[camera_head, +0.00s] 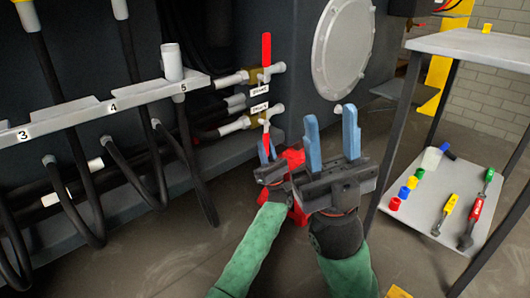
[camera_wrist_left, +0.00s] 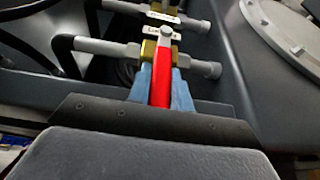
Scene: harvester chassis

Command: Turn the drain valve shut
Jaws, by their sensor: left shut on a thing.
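Two brass-bodied valves with red lever handles sit on pipes at the chassis wall. The upper valve's red handle (camera_head: 266,50) points straight up. The lower valve's red handle (camera_head: 266,133) points down, across its pipe. My left gripper (camera_head: 268,152) is at this lower handle. In the left wrist view the red handle (camera_wrist_left: 161,82) lies between the blue fingers, which are shut on it. The lower valve's brass body (camera_wrist_left: 150,51) shows just beyond the fingertips. My right gripper (camera_head: 332,138) is open and empty, to the right of the left one. The valve labels are too small to read surely.
A numbered rail (camera_head: 100,107) with hanging black hoses is at the left. A round metal cover (camera_head: 343,48) is above right of the valves. A red object (camera_head: 297,212) stands partly hidden behind my grippers. A cart shelf (camera_head: 416,205) with tools and coloured caps is at the right.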

